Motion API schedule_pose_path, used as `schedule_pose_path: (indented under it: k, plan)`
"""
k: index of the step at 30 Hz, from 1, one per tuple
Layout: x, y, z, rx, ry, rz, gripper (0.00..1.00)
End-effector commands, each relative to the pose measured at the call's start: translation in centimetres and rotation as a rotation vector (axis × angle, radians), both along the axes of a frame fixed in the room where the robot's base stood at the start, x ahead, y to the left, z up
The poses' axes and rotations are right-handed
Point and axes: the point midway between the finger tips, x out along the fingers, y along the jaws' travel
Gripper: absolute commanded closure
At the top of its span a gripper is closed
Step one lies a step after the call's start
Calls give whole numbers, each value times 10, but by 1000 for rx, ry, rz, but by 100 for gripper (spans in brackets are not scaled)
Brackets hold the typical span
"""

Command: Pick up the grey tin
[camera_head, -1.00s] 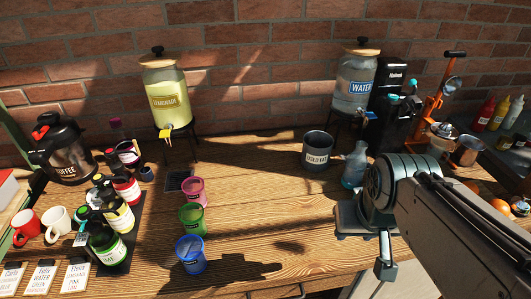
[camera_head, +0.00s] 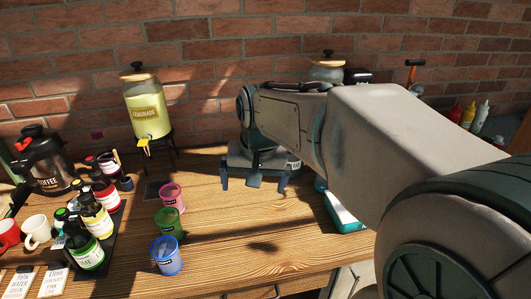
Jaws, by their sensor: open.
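The grey tin cannot be made out now; my arm and gripper cover the part of the table where it stood in the earlier view. My gripper (camera_head: 254,183) is over the back middle of the wooden table (camera_head: 215,235), with its fingers pointing down. The fingers are apart, and no object shows between them. How far the gripper is from the tin cannot be told.
Pink (camera_head: 172,198), green (camera_head: 169,224) and blue (camera_head: 167,256) cups stand left of my gripper. A lemonade dispenser (camera_head: 147,110) is behind them. My arm covers much of the right side.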

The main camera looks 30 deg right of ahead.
Motion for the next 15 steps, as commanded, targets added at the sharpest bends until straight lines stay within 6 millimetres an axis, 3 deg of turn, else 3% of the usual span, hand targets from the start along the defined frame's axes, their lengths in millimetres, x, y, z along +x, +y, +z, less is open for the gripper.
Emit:
schedule_pose_path:
  k: [3, 15]
  plan:
    - [44, -29, -1, 9, 31, -177, 0]
    - [165, -129, -15, -108, 56, -772, 0]
